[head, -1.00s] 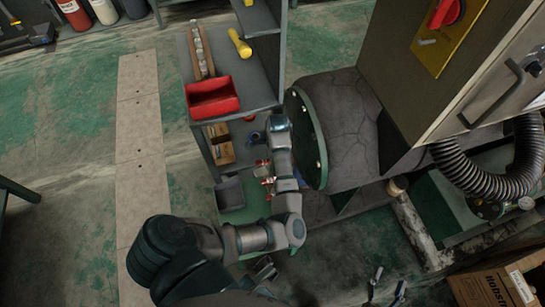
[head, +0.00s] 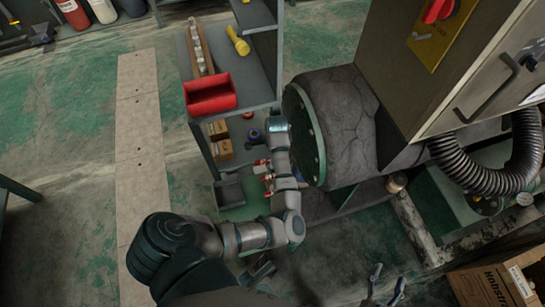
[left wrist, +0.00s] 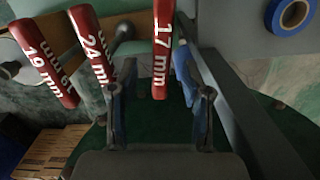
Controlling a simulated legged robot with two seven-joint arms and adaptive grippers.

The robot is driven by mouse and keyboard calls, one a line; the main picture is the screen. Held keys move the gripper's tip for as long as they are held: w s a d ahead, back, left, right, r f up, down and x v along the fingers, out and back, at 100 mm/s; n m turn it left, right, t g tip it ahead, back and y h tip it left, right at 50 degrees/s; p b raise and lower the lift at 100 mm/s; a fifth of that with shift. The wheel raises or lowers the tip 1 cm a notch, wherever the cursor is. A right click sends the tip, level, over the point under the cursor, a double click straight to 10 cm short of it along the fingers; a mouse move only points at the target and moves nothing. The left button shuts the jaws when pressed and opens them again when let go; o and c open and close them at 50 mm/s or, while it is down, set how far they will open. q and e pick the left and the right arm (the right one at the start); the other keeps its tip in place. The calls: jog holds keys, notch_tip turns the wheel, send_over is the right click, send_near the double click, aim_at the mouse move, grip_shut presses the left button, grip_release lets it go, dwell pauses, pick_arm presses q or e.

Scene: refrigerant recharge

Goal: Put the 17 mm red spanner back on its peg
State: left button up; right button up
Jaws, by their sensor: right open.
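In the left wrist view, the 17 mm red spanner (left wrist: 162,50) shows its labelled handle hanging straight down. Its upper end is out of the frame, so I cannot tell whether it sits on a peg. My left gripper (left wrist: 159,100) is open, with a finger on each side of the handle's lower end and a gap on both sides. In the head view my left arm reaches down to the shelf unit, beside small red handles (head: 267,180); its fingers are hidden there. My right gripper (head: 387,277) is open and empty, low over the floor.
The 24 mm (left wrist: 94,45) and 19 mm (left wrist: 44,62) red spanners hang left of the 17 mm one. A blue tape roll (left wrist: 289,14) is at upper right. The shelf unit holds a red bin (head: 210,94); a large flanged cylinder (head: 345,125) stands close to my left arm.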

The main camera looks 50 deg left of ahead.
pick_arm(q)
notch_tip(320, 180, up, 12)
jog(key=shift+w+d, duration=0.3)
jog(key=shift+f, duration=0.1)
